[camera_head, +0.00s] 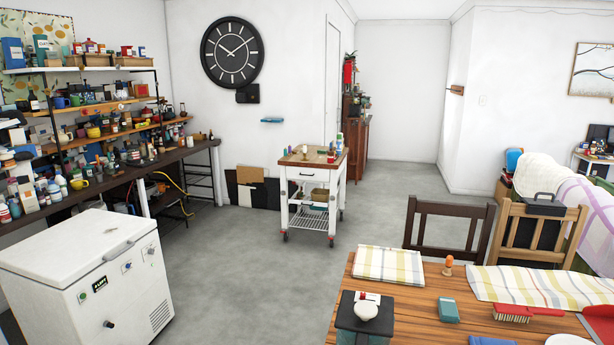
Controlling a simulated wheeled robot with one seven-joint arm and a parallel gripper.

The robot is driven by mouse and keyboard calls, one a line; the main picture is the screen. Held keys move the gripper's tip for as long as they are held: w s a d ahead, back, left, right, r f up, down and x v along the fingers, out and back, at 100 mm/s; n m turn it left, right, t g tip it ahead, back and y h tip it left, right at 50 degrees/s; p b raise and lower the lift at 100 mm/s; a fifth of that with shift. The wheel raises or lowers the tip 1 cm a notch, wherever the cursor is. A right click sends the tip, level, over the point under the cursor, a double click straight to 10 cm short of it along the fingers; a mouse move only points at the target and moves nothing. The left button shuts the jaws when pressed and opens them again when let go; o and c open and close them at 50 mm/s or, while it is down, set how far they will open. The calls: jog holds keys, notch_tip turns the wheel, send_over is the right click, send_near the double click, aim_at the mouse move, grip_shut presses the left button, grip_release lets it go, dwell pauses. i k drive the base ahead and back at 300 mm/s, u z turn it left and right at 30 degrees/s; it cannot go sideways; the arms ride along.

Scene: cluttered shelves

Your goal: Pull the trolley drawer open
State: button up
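A white trolley (285,200) on small red-and-black wheels stands on the grey floor near the middle of the room. It has a wooden top (315,157) with several small bottles and items on it. Its white drawer (300,173) is just below the top, with a small dark handle, and it looks closed. Below it are an open shelf with a brown box (320,195) and a lower wire rack. My gripper is not in view.
A white chest freezer (75,250) stands at the front left, beside a long cluttered workbench (110,175). A wooden table (410,325) with chairs (450,222) fills the front right. Grey floor (250,270) between them is clear up to the trolley. Flat panels lean behind it.

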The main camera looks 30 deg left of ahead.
aim_at(320, 175)
jog(key=u, duration=2.7)
jog(key=i, duration=3)
jog(key=z, duration=1.95)
jog(key=i, duration=5)
jog(key=u, duration=0.3)
